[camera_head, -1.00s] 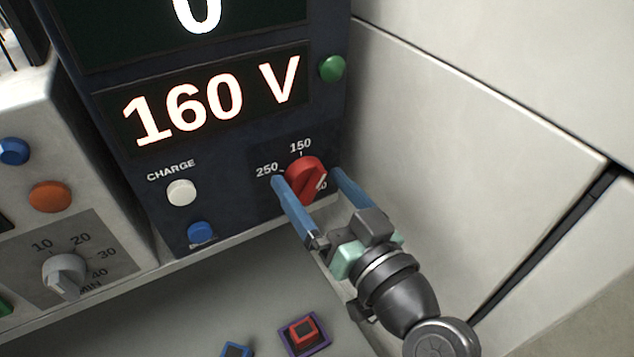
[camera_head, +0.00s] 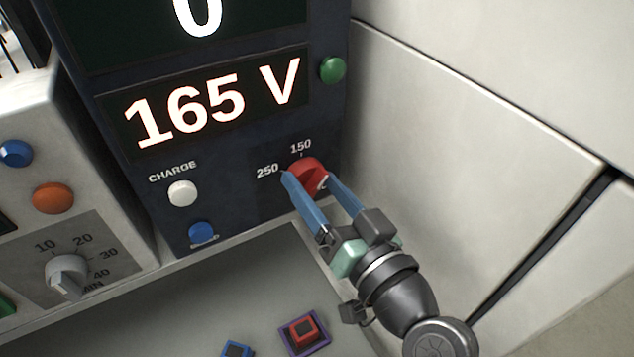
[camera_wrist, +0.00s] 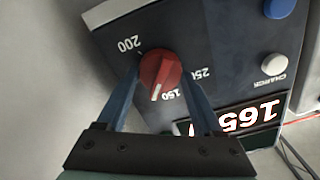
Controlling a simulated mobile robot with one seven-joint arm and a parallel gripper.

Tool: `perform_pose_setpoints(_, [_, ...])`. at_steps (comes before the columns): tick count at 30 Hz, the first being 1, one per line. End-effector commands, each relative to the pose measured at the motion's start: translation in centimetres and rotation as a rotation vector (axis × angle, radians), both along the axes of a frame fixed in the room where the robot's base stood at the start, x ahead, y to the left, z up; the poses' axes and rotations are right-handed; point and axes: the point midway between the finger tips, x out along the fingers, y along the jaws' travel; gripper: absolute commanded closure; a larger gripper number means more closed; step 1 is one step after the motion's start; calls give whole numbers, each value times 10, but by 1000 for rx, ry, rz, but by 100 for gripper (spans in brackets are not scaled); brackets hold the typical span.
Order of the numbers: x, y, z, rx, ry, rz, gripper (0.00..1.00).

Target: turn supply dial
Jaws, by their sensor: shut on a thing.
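The red supply dial (camera_head: 307,171) sits low on the right of the dark blue panel, with 250 and 150 marks visible around it. My gripper (camera_head: 307,182) has its two blue fingers shut on the dial, one on each side. The wrist view also shows the red dial (camera_wrist: 161,72) between the fingers, with its white pointer line near the 150 mark and a 200 mark on its far side. The voltage display (camera_head: 205,105) reads 165 V.
A white CHARGE button (camera_head: 182,193) and a blue button (camera_head: 202,232) are left of the dial. A green button (camera_head: 333,69) is above it. A grey timer knob (camera_head: 66,275) is at far left. A red block (camera_head: 304,330) lies below. A pale wall (camera_head: 460,130) stands close on the right.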

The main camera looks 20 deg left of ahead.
Motion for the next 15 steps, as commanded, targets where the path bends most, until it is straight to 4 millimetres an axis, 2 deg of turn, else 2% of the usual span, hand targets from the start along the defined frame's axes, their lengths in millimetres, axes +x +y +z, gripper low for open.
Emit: perform_pose_setpoints(15, [1,-1,0,193,250,0,87])
